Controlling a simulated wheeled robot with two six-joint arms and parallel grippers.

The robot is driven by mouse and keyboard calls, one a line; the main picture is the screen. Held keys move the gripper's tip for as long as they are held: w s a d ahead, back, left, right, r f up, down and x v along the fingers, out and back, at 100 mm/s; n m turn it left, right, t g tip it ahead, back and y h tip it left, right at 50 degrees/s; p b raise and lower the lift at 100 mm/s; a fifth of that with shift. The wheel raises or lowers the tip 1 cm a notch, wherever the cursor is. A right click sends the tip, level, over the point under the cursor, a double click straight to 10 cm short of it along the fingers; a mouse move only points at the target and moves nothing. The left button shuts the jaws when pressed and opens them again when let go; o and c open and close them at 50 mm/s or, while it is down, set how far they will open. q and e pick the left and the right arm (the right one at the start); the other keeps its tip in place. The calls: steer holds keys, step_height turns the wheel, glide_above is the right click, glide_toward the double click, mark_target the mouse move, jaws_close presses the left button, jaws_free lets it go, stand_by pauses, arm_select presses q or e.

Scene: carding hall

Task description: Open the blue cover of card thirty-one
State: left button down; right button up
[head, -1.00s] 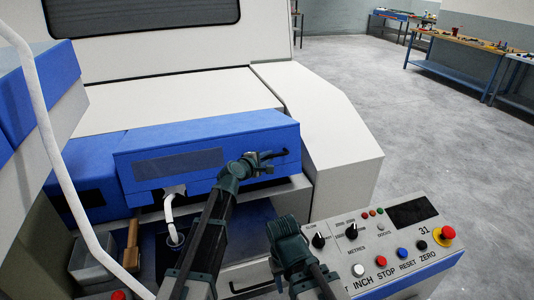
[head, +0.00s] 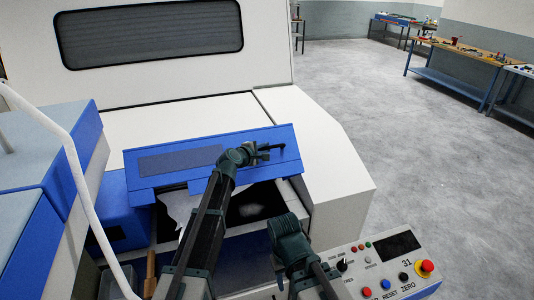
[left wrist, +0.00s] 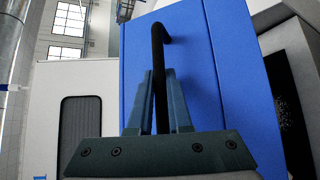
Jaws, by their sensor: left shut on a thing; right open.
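The blue cover (head: 180,162) of the card is tilted up, with a dark opening (head: 255,203) showing below it. The number 31 is on the control panel at the lower right. My left gripper (head: 262,151) is shut on the black handle (head: 277,147) near the cover's right end. In the left wrist view the fingers (left wrist: 159,100) close around the handle (left wrist: 158,62), with the blue cover (left wrist: 215,80) behind. My right gripper (head: 287,232) is low in front of the machine, left of the panel; its fingertips are not clear in the head view.
The control panel (head: 385,262) with buttons and a red knob (head: 425,266) stands at the lower right, close to my right arm. A white hose (head: 72,160) curves down at the left. Grey floor (head: 430,150) is clear to the right, before the benches (head: 465,58).

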arm_select(q)
steer(key=w+r+p, duration=0.2)
steer(key=w+a+r+p, duration=0.1)
steer(key=r+p, duration=0.1)
steer(key=r, duration=0.1)
steer(key=w+r+p, duration=0.2)
steer(key=shift+w+a+r, duration=0.3)
steer(key=shift+a, duration=0.1)
steer(key=shift+w+a+r+p, duration=0.2)
steer(key=shift+w+r+p, duration=0.25)
steer(key=shift+w+p, duration=0.1)
steer(key=c, duration=0.9)
jaws_free()
steer(key=shift+o, duration=0.2)
steer(key=shift+s, duration=0.1)
steer(key=p+v, duration=0.3)
steer(key=v, duration=0.9)
steer(key=shift+p, duration=0.4)
